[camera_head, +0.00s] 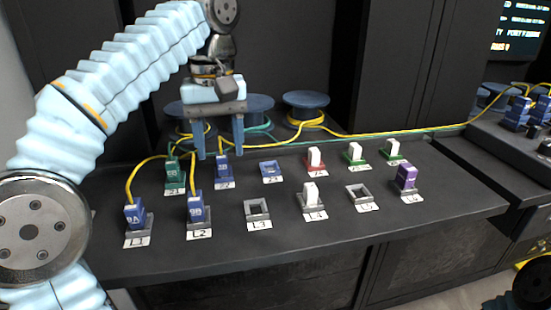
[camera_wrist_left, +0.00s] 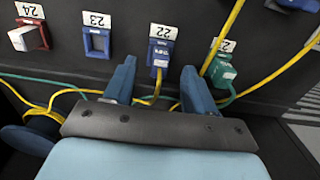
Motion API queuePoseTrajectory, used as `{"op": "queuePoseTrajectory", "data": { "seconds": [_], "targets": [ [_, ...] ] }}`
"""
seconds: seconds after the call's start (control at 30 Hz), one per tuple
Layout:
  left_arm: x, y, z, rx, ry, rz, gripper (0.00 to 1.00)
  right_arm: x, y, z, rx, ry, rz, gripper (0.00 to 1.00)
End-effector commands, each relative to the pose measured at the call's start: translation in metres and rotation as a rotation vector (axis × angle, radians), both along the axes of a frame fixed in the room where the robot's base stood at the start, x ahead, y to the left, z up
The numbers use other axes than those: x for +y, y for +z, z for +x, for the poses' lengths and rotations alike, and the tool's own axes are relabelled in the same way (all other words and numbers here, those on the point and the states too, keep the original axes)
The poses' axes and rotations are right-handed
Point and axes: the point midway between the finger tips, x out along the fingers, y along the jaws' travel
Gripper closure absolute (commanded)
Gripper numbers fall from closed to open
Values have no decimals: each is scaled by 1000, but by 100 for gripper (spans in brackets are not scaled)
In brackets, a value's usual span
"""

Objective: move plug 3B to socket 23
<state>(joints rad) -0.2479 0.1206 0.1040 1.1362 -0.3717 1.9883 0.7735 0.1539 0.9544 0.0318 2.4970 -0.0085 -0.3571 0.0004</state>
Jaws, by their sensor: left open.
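My left gripper (camera_head: 219,154) is open and empty, pointing down above the back row near socket 22. In the left wrist view its fingers (camera_wrist_left: 158,78) stand apart, with the blue plug (camera_wrist_left: 158,62) of socket 22 just beyond the gap. That plug also shows in the head view (camera_head: 223,170). A blue plug (camera_head: 196,207), seemingly marked 3B, stands upright in L2 in the front row, with a yellow cable. Socket 23 (camera_head: 271,171) is a blue, empty frame right of socket 22; it also shows in the left wrist view (camera_wrist_left: 97,42). My right gripper is not in view.
A green plug (camera_head: 175,175) stands in socket 21. A blue plug (camera_head: 134,214) is in L1. L3 (camera_head: 257,210) and L5 (camera_head: 360,197) are empty. White plugs and a purple plug (camera_head: 406,177) stand farther right. Cables and spools (camera_head: 305,104) lie behind.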

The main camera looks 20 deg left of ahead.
Motion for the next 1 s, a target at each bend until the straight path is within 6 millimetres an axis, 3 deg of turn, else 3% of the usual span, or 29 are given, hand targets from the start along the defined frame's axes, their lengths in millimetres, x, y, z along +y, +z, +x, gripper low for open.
{"op": "queuePoseTrajectory", "data": {
  "seconds": [0.27, 0.63, 1.0],
  "targets": [
    [0, -4, 0, -2, -3, 0, 45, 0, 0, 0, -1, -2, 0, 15],
    [-1, -38, 0, -4, -5, 0, 45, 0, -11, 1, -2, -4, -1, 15],
    [-1, -41, 0, -4, -5, 0, 45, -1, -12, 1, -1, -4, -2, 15]
  ]
}}
